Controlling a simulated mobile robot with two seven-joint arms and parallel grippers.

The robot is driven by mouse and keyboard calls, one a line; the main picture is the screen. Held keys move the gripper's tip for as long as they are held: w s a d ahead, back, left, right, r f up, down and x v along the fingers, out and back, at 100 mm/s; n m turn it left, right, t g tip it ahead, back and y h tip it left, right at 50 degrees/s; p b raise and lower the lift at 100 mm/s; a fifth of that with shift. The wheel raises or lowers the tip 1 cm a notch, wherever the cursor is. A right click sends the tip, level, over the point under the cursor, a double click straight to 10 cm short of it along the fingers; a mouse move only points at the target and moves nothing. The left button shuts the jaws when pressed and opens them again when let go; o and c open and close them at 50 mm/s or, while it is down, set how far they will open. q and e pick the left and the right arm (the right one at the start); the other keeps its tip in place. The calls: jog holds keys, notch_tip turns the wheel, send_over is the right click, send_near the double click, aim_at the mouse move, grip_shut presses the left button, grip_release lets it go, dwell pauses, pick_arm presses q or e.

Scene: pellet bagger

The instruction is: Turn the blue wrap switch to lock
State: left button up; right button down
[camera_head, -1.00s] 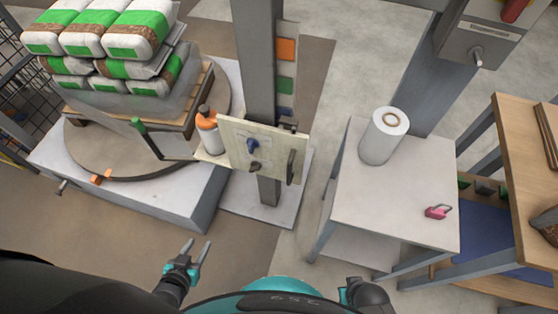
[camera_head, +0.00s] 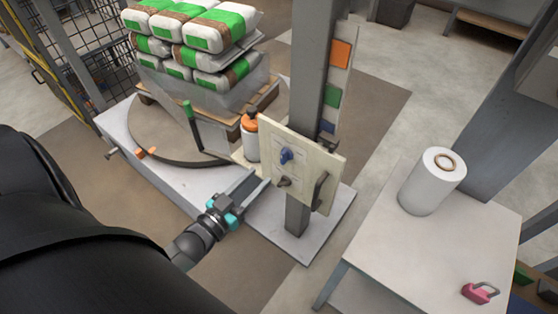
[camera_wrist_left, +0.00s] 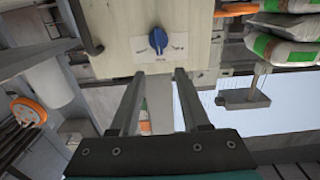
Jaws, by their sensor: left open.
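The blue wrap switch (camera_head: 286,156) is a small knob on a cream panel (camera_head: 325,163) fixed to a grey post. In the left wrist view the blue switch (camera_wrist_left: 158,40) sits on a white label, above and between my fingertips. My left gripper (camera_head: 258,184) is open and empty, to the lower left of the switch and apart from it. Its two fingers (camera_wrist_left: 157,76) point toward the panel in the left wrist view. The label's lettering is too small to read. My right gripper is not in view.
A dark lower knob (camera_head: 283,181) and a dark handle (camera_head: 319,188) are on the same panel. An orange-capped bottle (camera_head: 251,140) stands just left of it. Stacked bags (camera_head: 190,40) sit on a turntable behind. A table (camera_head: 420,262) with a white roll (camera_head: 432,181) and pink padlock (camera_head: 480,292) is at right.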

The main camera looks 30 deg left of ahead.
aim_at(282, 154)
pick_arm(q)
jog(key=w, duration=0.2)
jog(key=w+b, duration=0.1)
jog(key=w, duration=0.2)
jog(key=w+b, duration=0.1)
jog(key=w, duration=0.1)
jog(key=shift+w+d+f, duration=0.1)
jog(key=shift+w+d, duration=0.25)
jog(key=shift+w, duration=0.05)
jog(key=shift+w+b, duration=0.4)
jog(key=shift+w, duration=0.35)
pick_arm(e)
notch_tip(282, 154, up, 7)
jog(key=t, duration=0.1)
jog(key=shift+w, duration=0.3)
pick_arm(q)
jog(key=shift+c, duration=0.3)
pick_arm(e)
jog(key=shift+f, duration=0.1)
pick_arm(q)
grip_shut()
